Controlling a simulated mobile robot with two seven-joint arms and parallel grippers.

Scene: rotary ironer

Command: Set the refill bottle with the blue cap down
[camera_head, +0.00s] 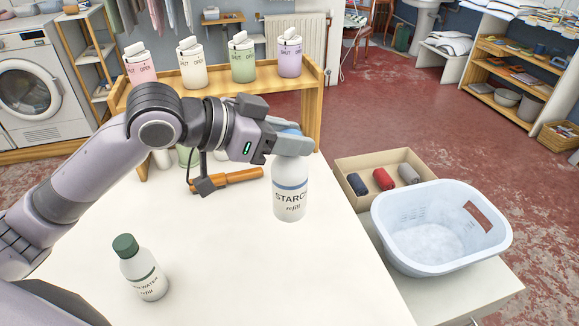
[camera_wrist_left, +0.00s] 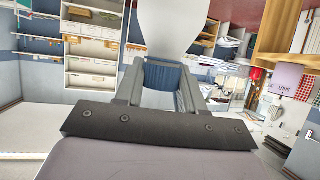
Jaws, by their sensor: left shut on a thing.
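The white refill bottle labelled STARCH (camera_head: 290,192) is upright over the white table, near its right side. Its blue cap (camera_head: 289,131) is mostly hidden by my left gripper (camera_head: 293,144), which is shut on it from the left. In the left wrist view the blue cap (camera_wrist_left: 165,76) sits between the fingers, with the white bottle body (camera_wrist_left: 173,25) beyond it. I cannot tell whether the bottle's base touches the table. My right gripper is not in view.
A green-capped refill bottle (camera_head: 143,272) stands at the front left of the table. Several dispensers stand on a wooden rack (camera_head: 215,83). A box of rolls (camera_head: 347,163) and a pale basket (camera_head: 440,226) are right. The table's front middle is clear.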

